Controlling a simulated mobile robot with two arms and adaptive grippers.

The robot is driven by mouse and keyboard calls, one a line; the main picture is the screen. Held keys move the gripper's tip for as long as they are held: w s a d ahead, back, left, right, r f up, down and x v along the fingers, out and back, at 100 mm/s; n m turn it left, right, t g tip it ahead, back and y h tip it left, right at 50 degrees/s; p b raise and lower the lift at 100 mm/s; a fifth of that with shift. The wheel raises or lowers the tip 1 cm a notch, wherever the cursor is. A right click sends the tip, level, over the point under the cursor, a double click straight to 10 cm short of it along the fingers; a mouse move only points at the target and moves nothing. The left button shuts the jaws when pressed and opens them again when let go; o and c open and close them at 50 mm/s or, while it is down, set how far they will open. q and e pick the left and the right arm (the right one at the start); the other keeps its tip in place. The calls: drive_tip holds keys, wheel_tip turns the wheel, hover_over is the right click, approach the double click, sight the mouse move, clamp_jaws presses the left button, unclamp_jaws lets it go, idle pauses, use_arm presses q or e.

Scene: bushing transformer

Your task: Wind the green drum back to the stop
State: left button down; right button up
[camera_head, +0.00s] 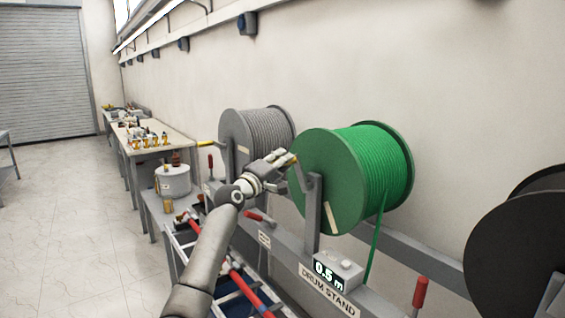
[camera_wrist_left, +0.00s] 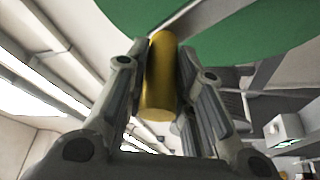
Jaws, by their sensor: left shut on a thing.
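The green drum (camera_head: 338,180) sits on the drum stand (camera_head: 318,272), with green cable wound on it and a loose length hanging down in front. My left gripper (camera_head: 287,160) is at the left edge of the drum's near flange. It is shut on a yellow crank handle, whose end shows in the head view just at the fingertips. In the left wrist view the yellow handle (camera_wrist_left: 160,80) stands between the two fingers, with the green flange behind it. A counter box (camera_head: 338,268) on the stand reads 0.5 m. The stop cannot be made out. My right gripper is not in view.
A grey drum (camera_head: 262,135) with a yellow handle (camera_head: 207,143) stands to the left, and a black drum (camera_head: 515,245) to the right. Red levers (camera_head: 420,292) rise from the stand. The floor beyond is clear.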

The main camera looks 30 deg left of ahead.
use_arm(q)
drive_tip(key=shift+w+f, duration=0.1)
drive_tip(key=shift+f, duration=0.6)
idle(0.3)
drive_tip(key=c, duration=1.4)
unclamp_jaws()
drive_tip(key=shift+c, duration=0.2)
drive_tip(key=shift+o, duration=1)
drive_tip(key=shift+a, duration=0.1)
drive_tip(key=shift+a+r, duration=0.1)
drive_tip(key=shift+r, duration=0.05)
drive_tip(key=shift+r, duration=0.15)
drive_tip(key=s+f, duration=0.2)
drive_tip(key=s, duration=1)
